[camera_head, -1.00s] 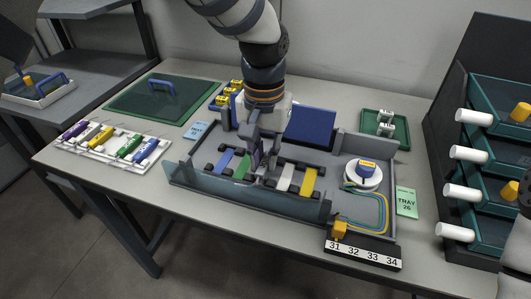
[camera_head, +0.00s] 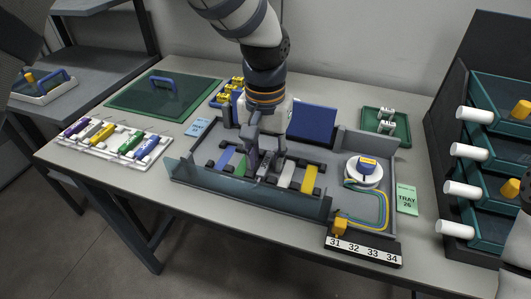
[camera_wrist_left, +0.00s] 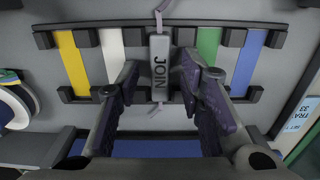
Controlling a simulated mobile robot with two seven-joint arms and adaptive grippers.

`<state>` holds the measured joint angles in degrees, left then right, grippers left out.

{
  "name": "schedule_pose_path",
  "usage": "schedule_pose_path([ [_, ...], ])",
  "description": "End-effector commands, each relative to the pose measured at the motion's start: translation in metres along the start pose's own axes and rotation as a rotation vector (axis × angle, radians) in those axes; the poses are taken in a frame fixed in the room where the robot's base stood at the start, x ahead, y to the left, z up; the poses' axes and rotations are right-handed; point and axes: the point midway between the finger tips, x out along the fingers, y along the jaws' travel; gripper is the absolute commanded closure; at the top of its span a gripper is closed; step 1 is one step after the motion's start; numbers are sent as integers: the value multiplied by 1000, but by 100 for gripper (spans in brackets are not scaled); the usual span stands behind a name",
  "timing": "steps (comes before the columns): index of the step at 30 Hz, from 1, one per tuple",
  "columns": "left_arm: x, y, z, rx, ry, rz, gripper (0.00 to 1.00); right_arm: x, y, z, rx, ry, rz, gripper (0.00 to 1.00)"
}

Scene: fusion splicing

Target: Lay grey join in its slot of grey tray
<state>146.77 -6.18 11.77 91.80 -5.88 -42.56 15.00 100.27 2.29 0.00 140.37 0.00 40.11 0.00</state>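The grey join (camera_wrist_left: 160,68), a narrow block marked JOIN with a thin lead at each end, lies lengthwise between the white and green strips in the left wrist view. It appears to sit in the middle slot of the grey tray (camera_head: 361,210); its seating depth is unclear. My left gripper (camera_wrist_left: 160,88) is open around it, one finger on each side with visible gaps. In the head view my left gripper (camera_head: 262,172) is low over the strip holders and mostly hides the join. My right gripper is not in view.
Blue, green, white and yellow (camera_head: 308,180) strips lie in black holders beside the join. A clear front panel (camera_head: 250,197) edges the tray. A white spool (camera_head: 362,173) stands to the right. A white rack of coloured pieces (camera_head: 110,143) lies left.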

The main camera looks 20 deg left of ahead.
Motion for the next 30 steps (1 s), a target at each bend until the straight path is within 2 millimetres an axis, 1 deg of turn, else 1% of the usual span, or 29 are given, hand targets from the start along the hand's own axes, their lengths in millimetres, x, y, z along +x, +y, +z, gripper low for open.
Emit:
schedule_pose_path([
  [2, -4, 0, 0, 0, 1, 1, 66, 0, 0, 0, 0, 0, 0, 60],
  [4, -16, 0, -1, 0, 4, 2, 66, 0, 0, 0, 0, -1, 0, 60],
  [5, -24, 0, -1, -1, 5, 1, 66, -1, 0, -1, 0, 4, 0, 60],
  [9, -66, 0, -2, 0, 10, 1, 66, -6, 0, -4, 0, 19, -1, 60],
  [12, -93, 0, -1, 0, 8, 1, 66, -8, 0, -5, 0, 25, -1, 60],
  [16, -118, 0, -1, -1, 3, 1, 66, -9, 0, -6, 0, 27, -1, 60],
  [18, -126, 0, -1, -1, 2, 1, 66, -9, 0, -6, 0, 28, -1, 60],
  [21, -132, 0, 0, 0, -1, 0, 66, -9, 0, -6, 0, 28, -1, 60],
  [30, -132, 0, 0, 0, -2, 0, 66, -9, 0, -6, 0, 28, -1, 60],
])
